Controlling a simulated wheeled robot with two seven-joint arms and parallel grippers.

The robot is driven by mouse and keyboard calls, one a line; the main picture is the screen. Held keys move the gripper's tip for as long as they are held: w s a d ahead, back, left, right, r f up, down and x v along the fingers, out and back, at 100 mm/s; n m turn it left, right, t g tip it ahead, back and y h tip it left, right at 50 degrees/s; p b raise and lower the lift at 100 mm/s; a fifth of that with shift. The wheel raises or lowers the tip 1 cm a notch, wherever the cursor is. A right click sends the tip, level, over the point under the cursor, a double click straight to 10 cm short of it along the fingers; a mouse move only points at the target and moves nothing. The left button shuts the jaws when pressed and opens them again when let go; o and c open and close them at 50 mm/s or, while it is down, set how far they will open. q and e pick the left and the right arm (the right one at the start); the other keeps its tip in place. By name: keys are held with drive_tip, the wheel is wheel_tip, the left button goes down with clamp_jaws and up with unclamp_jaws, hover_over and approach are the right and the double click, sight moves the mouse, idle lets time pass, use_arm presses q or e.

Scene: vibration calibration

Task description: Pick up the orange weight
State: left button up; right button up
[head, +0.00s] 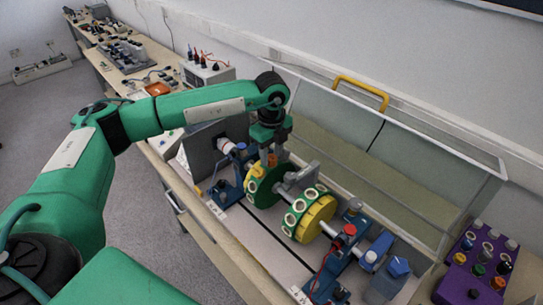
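My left gripper (271,155) points down over the left green disk (265,188) of the rotor on the bench. Its fingertips are close to the disk's upper rim. A small orange patch shows at the fingertips; it may be the orange weight, but it is too small and covered to be sure. I cannot tell whether the fingers are closed on it. A second disk, green with a yellow face (317,219), sits to the right on the same shaft. Both disks have pale round sockets along their rims. My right gripper is not in view.
A clear guard with a yellow handle (362,90) stands behind the rotor. A purple rack (462,288) with several coloured knobs stands at the lower right. Blue supports and a red-topped part (349,231) flank the shaft. A cluttered bench lies at the upper left.

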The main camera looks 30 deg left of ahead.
use_arm(q)
drive_tip(key=shift+f, duration=0.3)
drive_tip(key=c, duration=0.7)
drive_tip(key=shift+r, duration=0.2)
